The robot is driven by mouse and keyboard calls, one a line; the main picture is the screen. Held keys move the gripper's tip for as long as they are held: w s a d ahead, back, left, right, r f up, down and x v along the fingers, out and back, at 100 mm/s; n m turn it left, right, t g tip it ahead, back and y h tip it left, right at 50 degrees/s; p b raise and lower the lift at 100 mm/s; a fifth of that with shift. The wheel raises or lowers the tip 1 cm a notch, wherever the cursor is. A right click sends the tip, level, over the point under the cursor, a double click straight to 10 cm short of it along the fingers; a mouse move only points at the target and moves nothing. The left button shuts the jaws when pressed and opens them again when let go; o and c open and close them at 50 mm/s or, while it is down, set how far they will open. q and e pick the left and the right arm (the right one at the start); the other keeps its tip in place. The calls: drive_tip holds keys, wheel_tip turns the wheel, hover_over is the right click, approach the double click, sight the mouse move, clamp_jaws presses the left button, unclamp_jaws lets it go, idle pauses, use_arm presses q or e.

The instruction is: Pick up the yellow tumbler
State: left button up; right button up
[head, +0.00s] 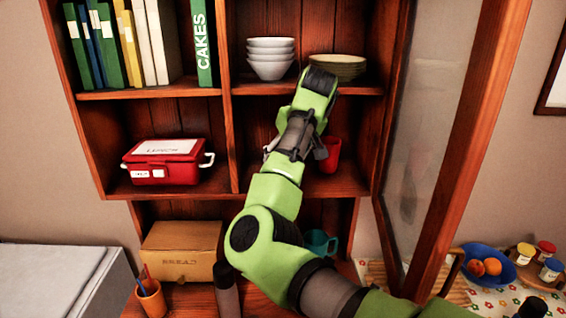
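No yellow tumbler shows in the head view. If it is on the middle right shelf, my arm may be hiding it. A red cup (331,155) stands on that shelf, just right of my wrist and partly covered by it. My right arm comes in from the lower right and reaches up to this compartment. My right gripper (296,148) is in front of the shelf, mostly hidden by my own wrist. Grey finger parts show on both sides, but I cannot see the fingertips or anything between them. My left gripper is out of view.
Stacked white bowls (270,58) and plates (338,66) stand on the shelf above. A red lunch box (165,162) fills the left compartment. A teal mug (320,243) and bread box (181,250) stand below. The open glass door (440,130) bounds the right side.

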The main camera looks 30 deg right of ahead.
drive_tip(key=shift+p+x, duration=0.4)
drive_tip(key=shift+x, duration=1.05)
drive_tip(key=c, duration=1.2)
drive_tip(key=shift+c, duration=0.2)
drive_tip(key=shift+r, duration=0.2)
